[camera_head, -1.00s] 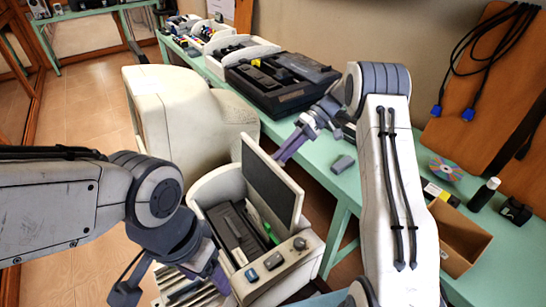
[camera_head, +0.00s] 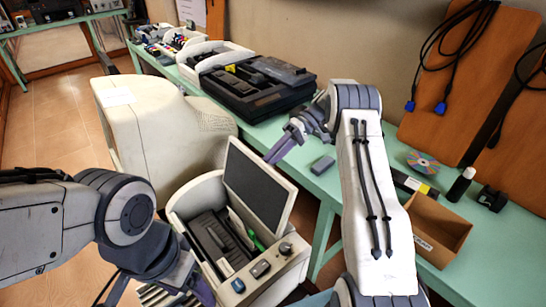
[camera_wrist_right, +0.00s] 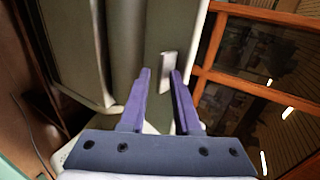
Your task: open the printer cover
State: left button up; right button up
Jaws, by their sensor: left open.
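The white printer (camera_head: 291,268) stands low in the middle of the head view, with several buttons on its front. Its cover (camera_head: 255,187), a dark panel with a white rim, stands raised and tilted, and the dark inner parts and a green piece show. My right gripper (camera_head: 270,157) is just beyond the cover's upper edge; contact cannot be told. In the right wrist view its purple fingers (camera_wrist_right: 161,72) are apart with nothing held between them. My left gripper (camera_head: 203,296) is open, at the printer's front left; its tips are partly cut off by the frame's lower edge.
A large beige machine (camera_head: 158,135) stands behind the printer. A green table (camera_head: 325,183) runs along the wall, carrying a black device (camera_head: 258,88), a disc (camera_head: 423,162), a cardboard box (camera_head: 437,228) and a dark bottle (camera_head: 460,184). Open floor (camera_head: 50,130) lies at the left.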

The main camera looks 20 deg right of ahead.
jog(key=shift+o, duration=0.7)
jog(key=f, duration=0.2)
jog(key=shift+s+a+f, duration=0.15)
jog(key=shift+a+f, duration=0.1)
jog(key=shift+f, duration=0.05)
jog(key=shift+d+r, duration=0.1)
jog(key=r+p+v, duration=0.1)
jog(key=p+v, duration=0.7)
jog(key=shift+a, duration=0.25)
